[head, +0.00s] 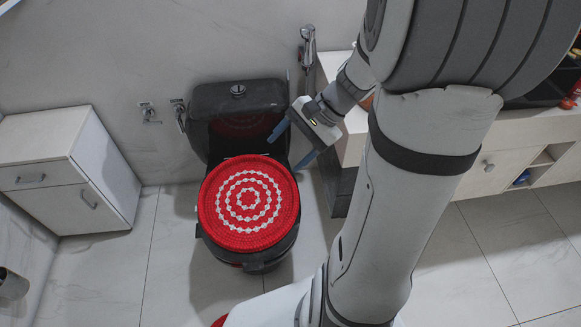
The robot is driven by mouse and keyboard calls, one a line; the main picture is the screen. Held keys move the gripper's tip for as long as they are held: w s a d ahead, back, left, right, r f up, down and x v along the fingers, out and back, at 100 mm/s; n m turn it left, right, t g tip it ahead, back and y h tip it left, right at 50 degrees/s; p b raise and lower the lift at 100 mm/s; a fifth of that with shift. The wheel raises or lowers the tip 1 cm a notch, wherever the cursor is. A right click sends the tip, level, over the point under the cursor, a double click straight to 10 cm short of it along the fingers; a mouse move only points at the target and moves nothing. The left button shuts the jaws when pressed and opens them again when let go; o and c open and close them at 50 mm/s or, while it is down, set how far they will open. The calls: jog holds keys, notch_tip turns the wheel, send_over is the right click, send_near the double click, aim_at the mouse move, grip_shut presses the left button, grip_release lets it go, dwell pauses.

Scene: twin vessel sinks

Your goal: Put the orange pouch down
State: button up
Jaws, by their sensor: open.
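My gripper (291,147) is open, with its two blue-grey fingers spread apart and nothing visible between them. It is over the right rear side of the toilet, beside the end of the pale counter (338,66). A small orange-brown patch (367,103) shows on the counter just behind my wrist. It may be the orange pouch, but my arm hides most of it and I cannot tell its shape.
A black toilet (240,100) with a round red-and-white crocheted cover (248,203) stands against the wall. A white cabinet (70,165) is at left. A bidet sprayer (308,45) hangs by the counter. A red item (571,96) sits at far right.

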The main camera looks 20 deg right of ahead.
jog(key=s+a+r+n+h, duration=0.3)
jog(key=s+n+h, duration=0.4)
jog(key=n, duration=0.4)
jog(key=shift+s+a+r+n+t+h, duration=0.15)
jog(key=shift+s+n+t+h, duration=0.25)
jog(key=shift+s, duration=0.25)
